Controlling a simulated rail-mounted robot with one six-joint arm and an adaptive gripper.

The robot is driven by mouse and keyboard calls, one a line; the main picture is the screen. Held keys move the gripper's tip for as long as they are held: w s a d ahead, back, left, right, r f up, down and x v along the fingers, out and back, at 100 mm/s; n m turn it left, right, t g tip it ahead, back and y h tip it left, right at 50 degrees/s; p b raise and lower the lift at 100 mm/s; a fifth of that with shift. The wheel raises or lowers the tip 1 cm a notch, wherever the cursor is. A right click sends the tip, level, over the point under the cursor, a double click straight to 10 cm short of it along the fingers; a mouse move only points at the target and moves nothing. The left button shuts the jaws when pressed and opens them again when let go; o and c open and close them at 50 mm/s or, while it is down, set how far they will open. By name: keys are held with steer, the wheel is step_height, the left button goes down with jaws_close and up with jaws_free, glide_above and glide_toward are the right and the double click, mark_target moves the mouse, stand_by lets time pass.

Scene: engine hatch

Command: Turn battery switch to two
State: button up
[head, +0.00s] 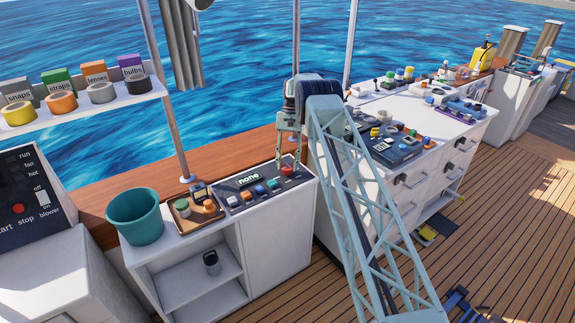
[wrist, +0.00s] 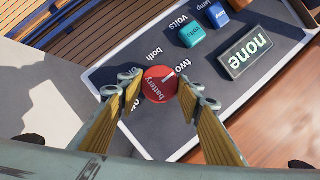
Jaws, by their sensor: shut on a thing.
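The battery switch is a round red knob (wrist: 158,84) labelled "battery", on a dark panel (wrist: 120,76). Its white mark points up and right in the wrist view, toward the printed word "two" (wrist: 184,62). The word "both" (wrist: 155,55) is above the knob; other lettering at lower left is partly hidden by a finger. My gripper (wrist: 161,90) is shut on the knob, with one finger on each side. In the head view my gripper (head: 288,158) points down over the knob (head: 287,171) at the panel's right end.
A display (wrist: 246,51) on the panel reads "none". Teal (wrist: 193,34) and blue (wrist: 217,15) switches labelled "volts" and "lamp" sit nearby. In the head view, a tray (head: 183,220) with small items and a teal bucket (head: 135,216) stand left of the panel.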

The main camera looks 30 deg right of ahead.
steer(key=shift+s, duration=0.1)
steer(key=o, duration=0.8)
steer(key=shift+o, duration=0.3)
steer(key=shift+r, duration=0.2)
steer(key=v, duration=0.7)
steer(key=shift+r, duration=0.1)
stand_by(0.6)
